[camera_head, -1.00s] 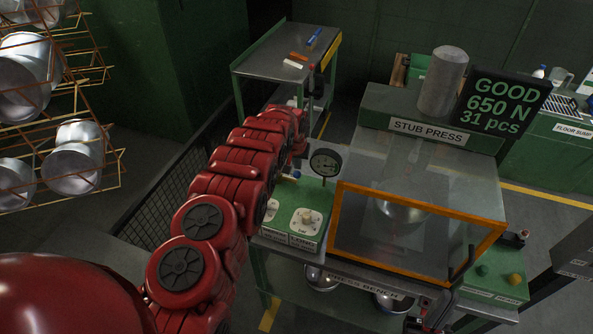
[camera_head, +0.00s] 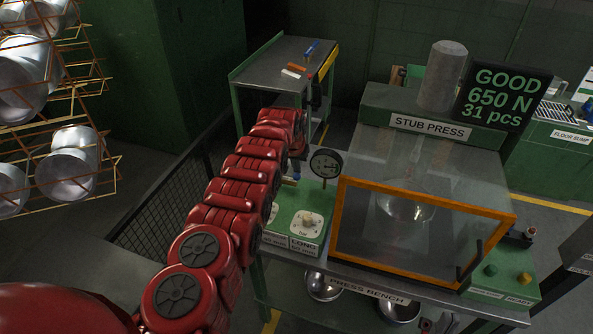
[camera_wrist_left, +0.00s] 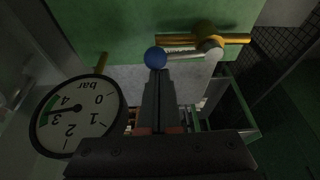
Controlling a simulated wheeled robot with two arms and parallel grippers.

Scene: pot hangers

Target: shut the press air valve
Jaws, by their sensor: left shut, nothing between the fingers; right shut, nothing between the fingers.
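The press air valve shows in the left wrist view: a brass body (camera_wrist_left: 206,31) on a brass pipe, with a grey lever (camera_wrist_left: 186,54) ending in a blue ball knob (camera_wrist_left: 155,57). The lever lies roughly along the pipe. My left gripper (camera_wrist_left: 158,73) is shut and empty, its tips right at the blue knob; I cannot tell whether they touch. In the head view my left gripper (camera_head: 297,165) is beside the gauge, and my red arm hides most of the valve. The pressure gauge (camera_wrist_left: 76,116) has its needle between 3 and 4 bar, in the green. My right gripper is not in view.
The stub press has an orange-framed guard (camera_head: 335,235), which stands right of the gauge. A green dial box (camera_head: 308,240) sits below the gauge. A side table (camera_head: 262,75) stands behind, and a mesh fence (camera_head: 150,215) and bowl rack (camera_head: 100,100) are at left.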

